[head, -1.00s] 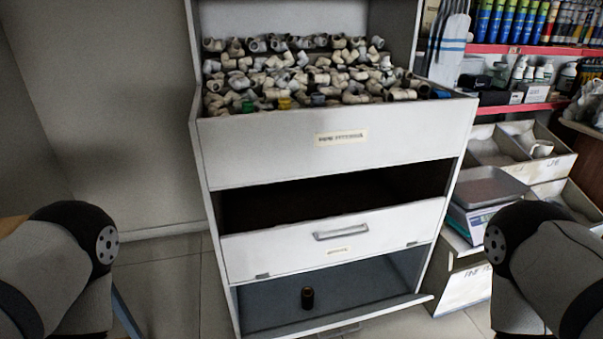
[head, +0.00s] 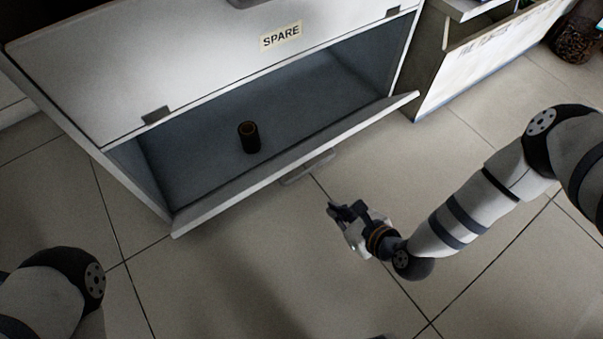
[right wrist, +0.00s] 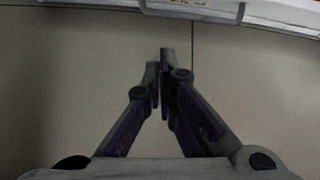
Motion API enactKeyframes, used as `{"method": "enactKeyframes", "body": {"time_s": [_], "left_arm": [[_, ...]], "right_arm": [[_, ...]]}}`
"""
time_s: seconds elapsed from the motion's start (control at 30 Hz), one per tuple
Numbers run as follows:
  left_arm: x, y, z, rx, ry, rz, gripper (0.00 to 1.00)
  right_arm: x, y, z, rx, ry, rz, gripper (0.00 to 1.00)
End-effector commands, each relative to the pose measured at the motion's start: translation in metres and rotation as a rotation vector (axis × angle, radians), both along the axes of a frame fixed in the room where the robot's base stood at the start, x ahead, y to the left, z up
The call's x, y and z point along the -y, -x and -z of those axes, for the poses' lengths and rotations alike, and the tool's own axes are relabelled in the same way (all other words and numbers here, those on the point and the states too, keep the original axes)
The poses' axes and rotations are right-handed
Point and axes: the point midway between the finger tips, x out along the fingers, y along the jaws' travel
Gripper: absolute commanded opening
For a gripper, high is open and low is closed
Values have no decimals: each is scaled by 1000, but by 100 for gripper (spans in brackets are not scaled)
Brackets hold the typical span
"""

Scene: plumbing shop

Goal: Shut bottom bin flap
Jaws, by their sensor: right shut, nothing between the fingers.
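The bottom bin flap (head: 295,163) hangs open, tilted outward at the foot of the white cabinet, with its handle on the outer face. In the right wrist view the flap's handle (right wrist: 195,10) shows at the top edge. The bottom bin (head: 205,160) is open and holds a small dark cylinder (head: 249,138) standing upright. My right gripper (head: 333,208) is shut and empty, in front of the flap and apart from it, to the right of the handle. It also shows in the right wrist view (right wrist: 160,62), pointing toward the flap. My left gripper is out of view.
The flap above, labelled SPARE (head: 281,37), is shut. A white bin unit (head: 470,75) stands to the right of the cabinet. The tiled floor (head: 270,260) in front of the cabinet is clear.

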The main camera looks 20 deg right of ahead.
Motion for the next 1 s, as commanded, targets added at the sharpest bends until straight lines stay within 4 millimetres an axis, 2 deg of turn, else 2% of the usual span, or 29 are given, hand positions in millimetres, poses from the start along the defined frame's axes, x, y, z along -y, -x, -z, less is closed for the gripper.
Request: {"method": "enactKeyframes", "body": {"time_s": [0.03, 0.17, 0.27, 0.63, 0.8, 1.0], "left_arm": [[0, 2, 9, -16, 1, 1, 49], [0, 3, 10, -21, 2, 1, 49], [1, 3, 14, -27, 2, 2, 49], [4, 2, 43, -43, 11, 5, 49], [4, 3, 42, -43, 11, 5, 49], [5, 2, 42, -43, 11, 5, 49]], "right_arm": [[7, -10, 11, 8, -32, 47, 0], [9, -25, 10, 26, -70, 87, 0], [4, -37, 19, 25, -69, 85, 0], [-19, -97, 66, 25, -67, 82, 0], [-25, -116, 44, 24, -68, 82, 0], [-28, -123, 37, 20, -67, 82, 0]]}}
